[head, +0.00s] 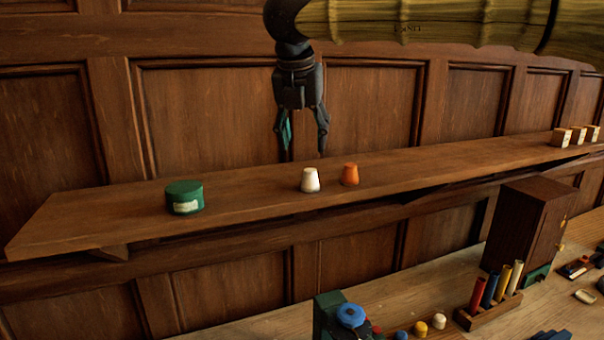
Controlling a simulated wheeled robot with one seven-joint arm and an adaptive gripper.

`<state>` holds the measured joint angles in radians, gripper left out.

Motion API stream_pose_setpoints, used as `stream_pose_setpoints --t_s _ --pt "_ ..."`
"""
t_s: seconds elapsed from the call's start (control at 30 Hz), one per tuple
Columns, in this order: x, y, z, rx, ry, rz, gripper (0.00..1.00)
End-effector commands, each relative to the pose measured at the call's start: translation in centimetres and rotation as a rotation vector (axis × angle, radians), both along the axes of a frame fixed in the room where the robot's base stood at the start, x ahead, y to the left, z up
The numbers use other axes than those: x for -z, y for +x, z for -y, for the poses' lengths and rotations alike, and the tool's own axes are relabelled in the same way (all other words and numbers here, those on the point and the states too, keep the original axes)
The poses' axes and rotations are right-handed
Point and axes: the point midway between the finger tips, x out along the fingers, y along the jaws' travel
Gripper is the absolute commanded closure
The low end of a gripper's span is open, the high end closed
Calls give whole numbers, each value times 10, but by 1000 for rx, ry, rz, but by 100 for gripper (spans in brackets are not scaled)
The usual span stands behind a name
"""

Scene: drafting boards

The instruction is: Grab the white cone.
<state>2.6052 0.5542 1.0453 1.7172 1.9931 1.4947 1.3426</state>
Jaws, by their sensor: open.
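The white cone (310,180) stands upright on a long wooden shelf (240,201). It is small, with a flat top. An orange cone (350,174) of like shape stands just to its right, with a small gap between them. My gripper (303,147) hangs above the shelf with its fingers pointing down. Its two fingers are spread apart and nothing is between them. In the picture the fingertips are a little above the white cone and apart from it. I cannot tell how far in depth they are from it.
A green round tin (184,197) stands left on the shelf; small boxes (577,135) stand at its far right. Below is a bench (420,290) with a dark wooden cabinet (525,225) and a rack of coloured tubes (489,309). A panelled wall (205,110) rises behind.

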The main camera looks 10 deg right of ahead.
Motion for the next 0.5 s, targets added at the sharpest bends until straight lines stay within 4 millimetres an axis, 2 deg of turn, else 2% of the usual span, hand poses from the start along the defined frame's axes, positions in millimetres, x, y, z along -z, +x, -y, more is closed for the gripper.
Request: stream_pose_setpoints --t_s 0.13,0.27,0.37,0.5 --pt "-1 -11 2 0 -1 10 44" --pt "10 -13 5 1 0 13 44" --pt "24 -3 8 2 -1 9 44" --pt "46 19 10 2 -1 -1 44"
